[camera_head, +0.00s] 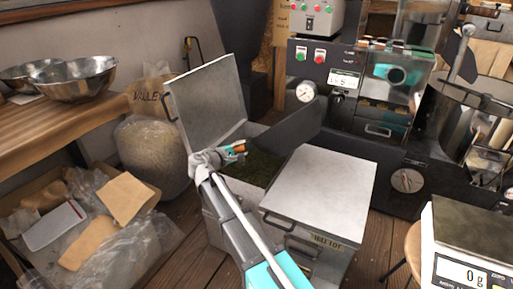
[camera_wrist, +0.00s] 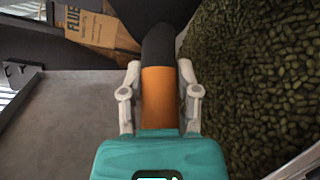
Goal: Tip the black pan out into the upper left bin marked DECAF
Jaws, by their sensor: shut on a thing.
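My gripper (camera_head: 222,155) is shut on the orange and black handle (camera_wrist: 160,95) of the black pan. The black pan (camera_head: 292,130) shows in the head view as a dark, tilted sheet above the open upper left bin; its near end (camera_wrist: 150,12) shows in the wrist view. I cannot see what the pan holds. The open bin (camera_head: 206,190) has its grey lid (camera_head: 207,100) raised, and green beans (camera_head: 258,168) lie inside. The beans also fill the right of the wrist view (camera_wrist: 255,80). No DECAF mark is readable.
A closed bin lid (camera_head: 320,192) lies right of the open bin, above a label reading like HILL LOT. A black roaster (camera_head: 345,100) stands behind. A scale (camera_head: 470,245) is at right, a bag of beans (camera_head: 152,158) at left, and a bench with bowls (camera_head: 75,80) further left.

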